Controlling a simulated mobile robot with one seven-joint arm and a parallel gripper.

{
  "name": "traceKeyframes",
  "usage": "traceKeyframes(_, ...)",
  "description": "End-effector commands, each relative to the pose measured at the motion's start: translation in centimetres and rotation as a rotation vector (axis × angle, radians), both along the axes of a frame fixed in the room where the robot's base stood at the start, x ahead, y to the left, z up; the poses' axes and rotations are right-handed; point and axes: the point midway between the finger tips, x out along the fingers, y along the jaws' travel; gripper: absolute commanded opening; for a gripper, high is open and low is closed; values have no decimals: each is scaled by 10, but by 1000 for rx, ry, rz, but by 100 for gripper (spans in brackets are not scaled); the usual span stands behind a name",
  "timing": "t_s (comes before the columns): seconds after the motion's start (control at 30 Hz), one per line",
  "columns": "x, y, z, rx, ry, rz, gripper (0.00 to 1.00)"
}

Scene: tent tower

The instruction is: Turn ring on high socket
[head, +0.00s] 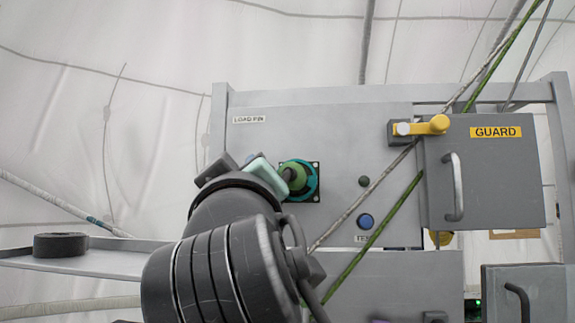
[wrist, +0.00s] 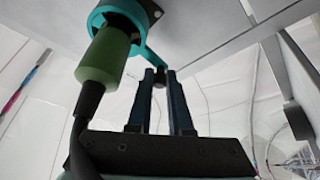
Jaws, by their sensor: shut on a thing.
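The teal ring (head: 312,182) sits around the high socket on the grey panel, beneath the LOAD PIN label. A green plug (head: 294,172) is seated in this socket. In the wrist view the ring (wrist: 101,18) shows at the upper left, with the green plug (wrist: 104,58) inside it and a black cable trailing down. A teal lever (wrist: 152,59) reaches out from the ring. My gripper (wrist: 160,78) is shut on the end of this lever, between its two dark fingers. In the head view my arm hides the fingertips and the lever.
A green rope (head: 400,207) and a pale rope cross in front of the panel. A grey GUARD door (head: 490,190) with a yellow latch (head: 425,126) is at right. A blue button (head: 364,221) is below the socket. A dark disc (head: 61,244) lies on the left shelf.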

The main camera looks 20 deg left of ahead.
Motion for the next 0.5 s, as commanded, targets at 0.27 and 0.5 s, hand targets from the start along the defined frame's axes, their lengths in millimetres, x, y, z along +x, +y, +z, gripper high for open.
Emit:
traceKeyframes(0.27, 2, -1, -8, -109, -28, -5, 0)
traceKeyframes(0.5, 2, -1, -9, -139, -37, -6, 0)
